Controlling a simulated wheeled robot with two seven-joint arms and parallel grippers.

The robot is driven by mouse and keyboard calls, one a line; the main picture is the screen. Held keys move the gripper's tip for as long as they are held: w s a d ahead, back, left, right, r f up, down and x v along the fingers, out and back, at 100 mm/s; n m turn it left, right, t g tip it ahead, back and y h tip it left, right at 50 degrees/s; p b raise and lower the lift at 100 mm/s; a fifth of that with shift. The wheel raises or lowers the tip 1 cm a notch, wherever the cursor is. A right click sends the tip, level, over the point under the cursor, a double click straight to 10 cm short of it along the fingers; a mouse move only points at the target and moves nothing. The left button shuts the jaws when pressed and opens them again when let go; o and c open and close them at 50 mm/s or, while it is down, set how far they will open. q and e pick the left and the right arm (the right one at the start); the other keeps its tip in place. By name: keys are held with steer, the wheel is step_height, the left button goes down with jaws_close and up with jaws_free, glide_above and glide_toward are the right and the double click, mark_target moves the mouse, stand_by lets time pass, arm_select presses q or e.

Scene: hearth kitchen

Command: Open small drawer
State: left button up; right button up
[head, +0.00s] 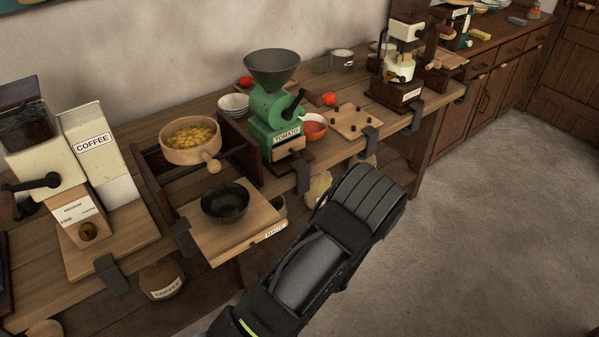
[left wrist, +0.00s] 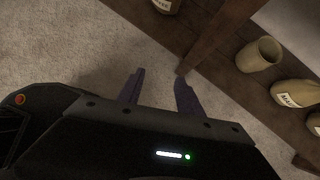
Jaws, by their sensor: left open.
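A small drawer front with a round dark knob (head: 88,231) is at the base of the cream coffee grinder (head: 45,150) on the left of the bench. The drawer looks shut. The green tomato mill (head: 270,110) also has a small wooden drawer-like part (head: 290,148) at its base. My left gripper (left wrist: 160,88) is open and empty in the left wrist view. Its two dark fingers are apart, over the floor near the bench leg. No drawer shows in that view. My right gripper is not in view.
One of my dark arms crosses the front of the bench. A black bowl (head: 225,202) sits on a wooden board, with a pan of yellow pieces (head: 190,140) behind it. Jars (left wrist: 262,55) stand on the lower shelf. The floor (head: 490,230) at right is clear.

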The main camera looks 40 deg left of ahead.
arm_select(q)
steer(key=w+a+r+m+t+y+b, duration=0.1)
steer(key=w+a+r+m+t+y, duration=0.35)
steer(key=w, duration=0.45)
steer(key=m+t+y+b, duration=0.2)
steer(key=m+t+y, duration=0.2)
steer(key=m+t, duration=0.15)
glide_toward(298, 157)
steer(key=shift+w+a, duration=0.25)
steer(key=shift+a, duration=0.25)
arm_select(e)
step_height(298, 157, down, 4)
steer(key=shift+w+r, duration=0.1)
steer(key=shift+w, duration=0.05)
arm_select(q)
steer(key=shift+a, duration=0.1)
steer(key=p+x, duration=0.1)
steer(key=x, duration=0.6)
steer(key=shift+w+a, duration=0.2)
steer(key=shift+a, duration=0.1)
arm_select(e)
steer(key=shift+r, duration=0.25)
arm_select(q)
steer(key=shift+c, duration=0.5)
jaws_close()
